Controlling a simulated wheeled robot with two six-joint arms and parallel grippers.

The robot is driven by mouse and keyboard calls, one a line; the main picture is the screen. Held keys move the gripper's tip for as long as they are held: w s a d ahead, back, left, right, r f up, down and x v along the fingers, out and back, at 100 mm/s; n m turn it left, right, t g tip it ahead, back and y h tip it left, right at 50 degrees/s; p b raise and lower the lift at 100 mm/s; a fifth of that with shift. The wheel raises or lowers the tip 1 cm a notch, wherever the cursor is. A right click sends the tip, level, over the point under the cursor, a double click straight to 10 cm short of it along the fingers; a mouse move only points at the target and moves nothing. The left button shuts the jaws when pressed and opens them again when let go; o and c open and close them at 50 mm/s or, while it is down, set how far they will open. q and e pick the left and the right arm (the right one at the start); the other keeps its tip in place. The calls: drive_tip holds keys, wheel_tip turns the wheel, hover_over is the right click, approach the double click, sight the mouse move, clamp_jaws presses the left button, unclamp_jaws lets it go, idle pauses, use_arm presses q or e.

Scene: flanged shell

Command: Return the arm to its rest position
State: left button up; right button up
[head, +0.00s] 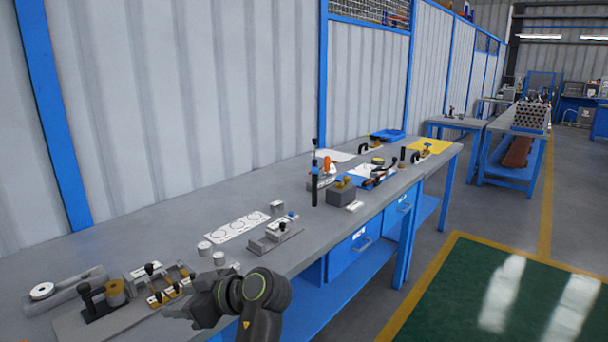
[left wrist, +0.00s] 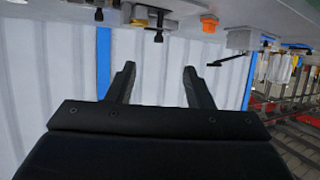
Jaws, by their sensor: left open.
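My left arm comes into the head view at the bottom, with a dark round wrist joint. Its gripper (head: 178,311) points left over the front edge of the workbench (head: 130,235), close to the near fixtures. In the left wrist view the two dark fingers of the left gripper (left wrist: 159,68) are spread apart, with nothing between them. The wrist picture appears upside down, with the bench along its top. My right gripper is in neither view.
A base plate with black knobs and clamps (head: 115,312) lies near the gripper. A grey block fixture (head: 275,236) and a white sheet with circles (head: 238,227) lie farther along. A corrugated wall (head: 200,110) stands behind the bench. The green floor area (head: 500,300) is clear.

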use_arm(q)
drive_tip(key=s+a+f+m+h, duration=0.3)
drive_tip(key=s+a+f, duration=0.25)
drive_tip(key=f, duration=0.45)
drive_tip(key=s+a+f+m+h, duration=0.2)
drive_tip(key=s+a+f+m, duration=0.15)
drive_tip(key=s+f, duration=0.45)
drive_tip(key=s+d+f+m+h, duration=0.1)
drive_tip(key=s+f+m+h, duration=0.25)
drive_tip(key=s, duration=0.65)
drive_tip(key=s+f+m+h, duration=0.2)
drive_tip(key=s+m, duration=0.2)
drive_tip(key=s, duration=0.6)
wheel_tip(320, 180, down, 24)
drive_tip(key=a+g, duration=0.2)
drive_tip(key=s+d+f+h, duration=0.1)
drive_tip(key=s+d+f, duration=0.1)
drive_tip(key=s+f, duration=1.3)
drive_tip(key=shift+f+g, duration=0.4)
drive_tip(key=shift+f, duration=0.35)
